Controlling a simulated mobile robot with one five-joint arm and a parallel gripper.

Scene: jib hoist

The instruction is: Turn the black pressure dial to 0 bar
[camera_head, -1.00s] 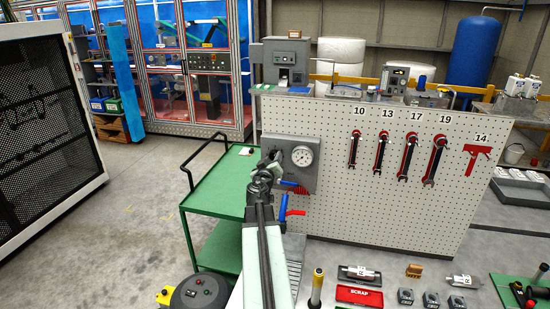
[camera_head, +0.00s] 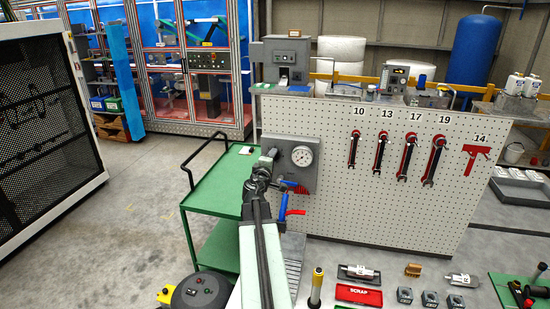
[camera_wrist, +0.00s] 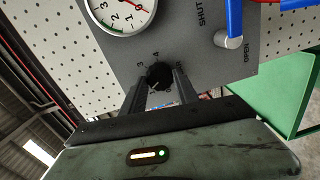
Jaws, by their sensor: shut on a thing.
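The black pressure dial (camera_wrist: 159,76) is a small round knob on a grey panel (camera_head: 310,180), with the numbers 3 and 4 printed beside it in the wrist view. My gripper (camera_wrist: 159,84) is shut on the dial, with one dark finger on each side of it. The fingers hide some of the numbers around the dial, and I cannot tell its setting for sure. In the head view my gripper (camera_head: 266,164) is at the panel's left side and the dial is hidden behind it. A white round gauge (camera_head: 302,156) with a red needle (camera_wrist: 138,9) sits beside the dial.
A blue-handled lever (camera_wrist: 234,20) marked SHUT and OPEN is on the panel close to my gripper. A green cart (camera_head: 222,186) stands to the left. The white pegboard (camera_head: 340,200) with wrenches extends right.

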